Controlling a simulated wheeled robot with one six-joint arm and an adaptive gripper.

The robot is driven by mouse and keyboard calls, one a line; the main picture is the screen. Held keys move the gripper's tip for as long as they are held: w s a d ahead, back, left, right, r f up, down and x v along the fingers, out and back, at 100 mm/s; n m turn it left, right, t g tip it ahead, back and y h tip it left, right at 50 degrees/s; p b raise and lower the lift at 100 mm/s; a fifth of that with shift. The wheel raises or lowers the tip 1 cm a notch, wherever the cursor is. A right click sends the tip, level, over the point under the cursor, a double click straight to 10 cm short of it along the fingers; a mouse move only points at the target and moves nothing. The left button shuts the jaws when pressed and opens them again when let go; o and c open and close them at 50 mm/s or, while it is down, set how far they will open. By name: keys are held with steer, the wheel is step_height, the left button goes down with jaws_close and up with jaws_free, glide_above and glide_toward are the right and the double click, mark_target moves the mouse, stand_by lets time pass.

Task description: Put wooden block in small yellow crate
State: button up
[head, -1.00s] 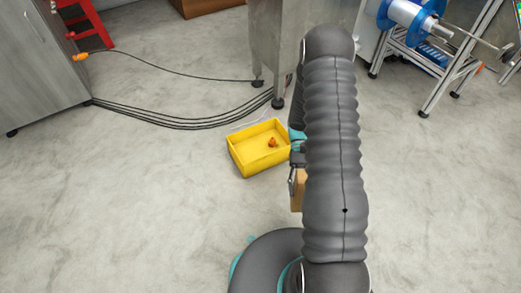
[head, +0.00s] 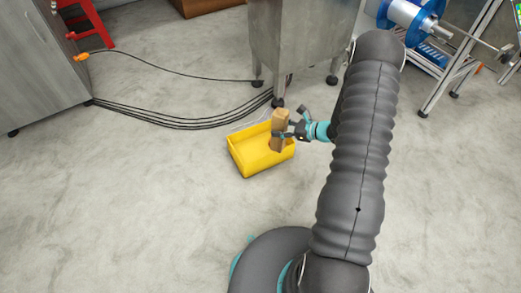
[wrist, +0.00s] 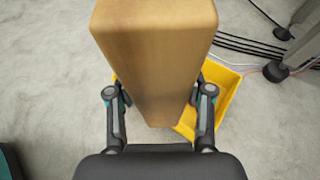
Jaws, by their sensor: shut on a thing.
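The wooden block (head: 279,123) is a tan, long box held upright in my gripper (head: 297,127), over the right part of the small yellow crate (head: 249,165) in the head view. In the wrist view the block (wrist: 155,60) fills the middle between the two fingers of my gripper (wrist: 160,115), which are shut on it. The crate (wrist: 226,105) shows behind and to the right of the block there, partly hidden by it. I cannot tell how high the block's lower end is above the crate floor.
Black cables (head: 170,123) run over the floor behind the crate to a metal cabinet (head: 300,40) on legs. A grey cabinet (head: 40,70) stands at the left and a metal frame (head: 450,75) at the right. The floor left and front of the crate is clear.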

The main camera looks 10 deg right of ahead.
steer(key=w+d+m+t+h, duration=0.2)
steer(key=w+d, duration=0.1)
steer(key=d, duration=0.1)
steer(key=w+a+f+b, duration=0.1)
steer(key=w+a+f, duration=0.5)
steer(key=a+f, duration=0.3)
steer(key=shift+a+f+m, duration=0.3)
steer(key=shift+f, duration=0.65)
steer(key=shift+f+b, duration=0.25)
steer(key=shift+b, duration=0.15)
steer(key=o, duration=1.4)
steer(key=shift+r, duration=0.1)
